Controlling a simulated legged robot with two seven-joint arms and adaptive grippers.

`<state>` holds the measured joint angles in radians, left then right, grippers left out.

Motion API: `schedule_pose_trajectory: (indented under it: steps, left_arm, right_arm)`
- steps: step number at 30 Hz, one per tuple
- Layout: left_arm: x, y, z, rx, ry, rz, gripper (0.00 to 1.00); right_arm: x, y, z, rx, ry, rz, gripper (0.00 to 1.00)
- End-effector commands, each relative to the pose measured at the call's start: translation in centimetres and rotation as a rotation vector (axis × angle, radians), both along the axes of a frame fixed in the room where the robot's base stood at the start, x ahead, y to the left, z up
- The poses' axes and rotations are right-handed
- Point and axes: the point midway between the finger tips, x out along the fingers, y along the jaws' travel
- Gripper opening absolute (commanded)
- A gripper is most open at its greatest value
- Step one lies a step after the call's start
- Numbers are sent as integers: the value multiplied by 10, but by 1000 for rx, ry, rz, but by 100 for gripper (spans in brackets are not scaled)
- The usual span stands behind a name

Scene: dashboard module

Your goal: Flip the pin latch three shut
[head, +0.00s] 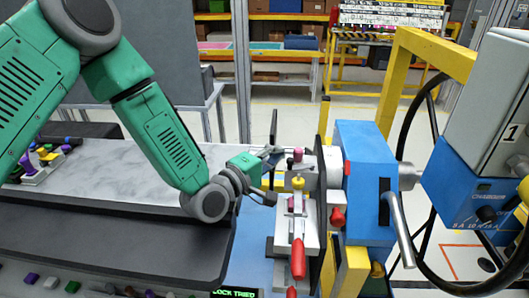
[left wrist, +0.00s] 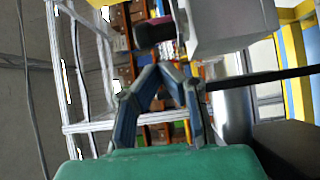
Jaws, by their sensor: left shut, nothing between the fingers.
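My left gripper (head: 270,151) reaches in from the left. It is shut and empty, beside the fixture's upper left side. In the left wrist view its fingers (left wrist: 172,72) come together below a dark round knob (left wrist: 152,32). The fixture carries a red-pink knob (head: 298,154), a yellow knob (head: 298,183) and a red handle (head: 298,258) hanging down on a white plate. Another red knob (head: 337,217) sits to its right. I cannot tell which of these is pin latch three, or whether it is shut. My right gripper is out of view.
A blue block (head: 363,165) with a grey bar handle stands right of the fixture. A marble-like worktop (head: 110,170) lies left.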

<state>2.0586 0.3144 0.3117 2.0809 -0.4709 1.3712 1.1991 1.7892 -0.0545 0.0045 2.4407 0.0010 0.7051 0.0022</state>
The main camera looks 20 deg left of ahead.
Motion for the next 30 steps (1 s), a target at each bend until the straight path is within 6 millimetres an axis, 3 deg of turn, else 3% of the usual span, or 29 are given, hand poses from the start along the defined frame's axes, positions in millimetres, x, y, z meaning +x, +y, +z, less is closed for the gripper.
schedule_pose_trajectory:
  steps: [6,19,25,30]
  left_arm:
    - [-13,-14,1,1,-3,1,0]
    - [-15,-17,0,-1,-3,12,0]
    - [-27,-22,-3,-3,2,126,0]
    - [-42,-36,-2,0,0,124,0]
  right_arm:
    - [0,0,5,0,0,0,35]
    - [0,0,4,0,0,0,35]
    - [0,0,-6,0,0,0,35]
    - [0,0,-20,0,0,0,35]
